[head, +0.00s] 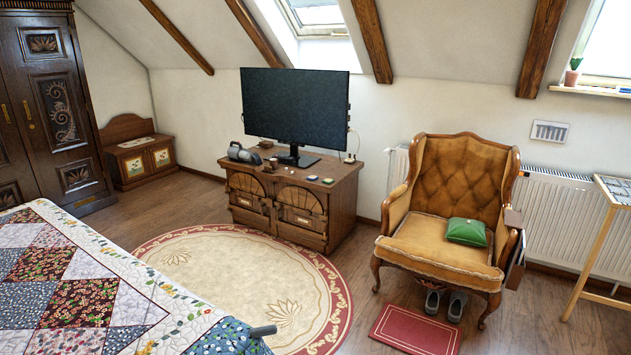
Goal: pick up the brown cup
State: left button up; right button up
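I cannot make out a brown cup for certain in the head view. A few small brownish items (266,144) sit on the carved wooden chest (262,187) left of the TV, too small to tell what they are. A small white object (349,158) stands at the chest's right end. Neither of my grippers is in view.
A black TV (295,108) and a grey device (243,153) stand on the chest. A quilted bed (75,280), with a dark handle-like object (263,331) at its edge, fills the lower left. The armchair (425,225) holds a green cushion (467,231). The round rug (240,275) is clear.

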aim_at(273, 162)
jog(key=i+l+z, duration=0.4)
jog(key=i+z, duration=0.15)
jog(key=i, duration=0.15)
jog(key=i+z, duration=0.25)
jog(key=i, duration=0.15)
jog(key=i+l+u, duration=0.1)
jog(key=i+u, duration=0.15)
jog(key=i, duration=0.2)
jog(key=i+l+u, duration=0.2)
jog(key=i, duration=0.3)
jog(key=i+j+u, duration=0.2)
jog(key=i+u, duration=0.55)
jog(key=i+l+u, duration=0.1)
jog(key=i+u, duration=0.3)
jog(key=i, duration=0.15)
